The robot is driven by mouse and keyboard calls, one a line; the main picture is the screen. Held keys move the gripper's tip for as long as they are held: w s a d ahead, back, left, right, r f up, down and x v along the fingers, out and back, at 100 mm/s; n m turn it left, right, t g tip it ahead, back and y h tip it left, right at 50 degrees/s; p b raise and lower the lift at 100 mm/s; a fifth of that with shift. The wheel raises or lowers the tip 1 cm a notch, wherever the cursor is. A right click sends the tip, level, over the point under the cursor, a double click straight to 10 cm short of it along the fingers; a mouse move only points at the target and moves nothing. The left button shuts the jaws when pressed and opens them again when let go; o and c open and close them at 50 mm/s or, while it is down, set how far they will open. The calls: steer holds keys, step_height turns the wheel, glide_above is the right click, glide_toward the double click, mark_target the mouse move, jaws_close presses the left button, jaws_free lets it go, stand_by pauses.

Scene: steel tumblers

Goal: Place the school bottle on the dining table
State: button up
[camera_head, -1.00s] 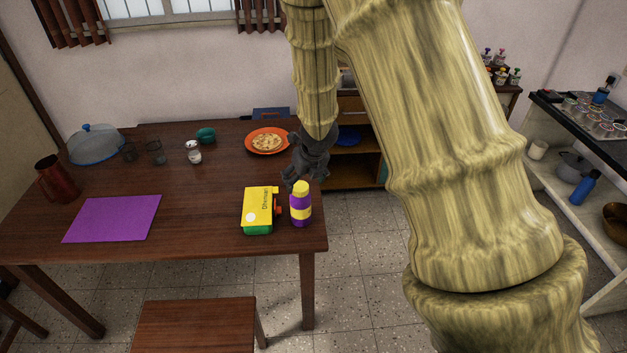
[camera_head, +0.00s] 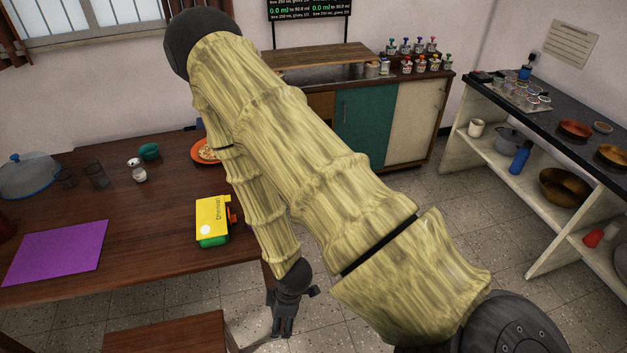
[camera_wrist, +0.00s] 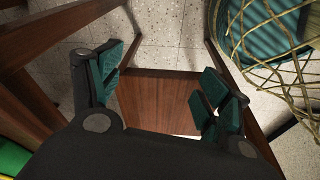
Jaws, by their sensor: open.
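The dining table (camera_head: 150,225) is dark brown wood and stands at the left in the head view. The purple and yellow bottle, seen there a second ago, is not visible now; my arm covers that part of the table's right end. My gripper (camera_head: 283,328) points down past the table's front right corner, over the floor, in the head view. In the wrist view my gripper (camera_wrist: 160,88) has its teal fingers spread apart with nothing between them.
A yellow and green box (camera_head: 213,220) sits near the table's right edge. A purple mat (camera_head: 55,252) lies left. A wooden stool (camera_head: 165,335) stands in front. A blue bottle (camera_head: 520,158) stands on the right shelf.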

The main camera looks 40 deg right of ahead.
steer(key=s+f+m+g+h, duration=0.1)
steer(key=s+f+m, duration=0.3)
steer(key=s+m, duration=0.6)
steer(key=s, duration=0.3)
steer(key=shift+s+a+m+g+h, duration=0.2)
steer(key=shift+s+m+g+h, duration=0.05)
steer(key=shift+m+g+h, duration=0.05)
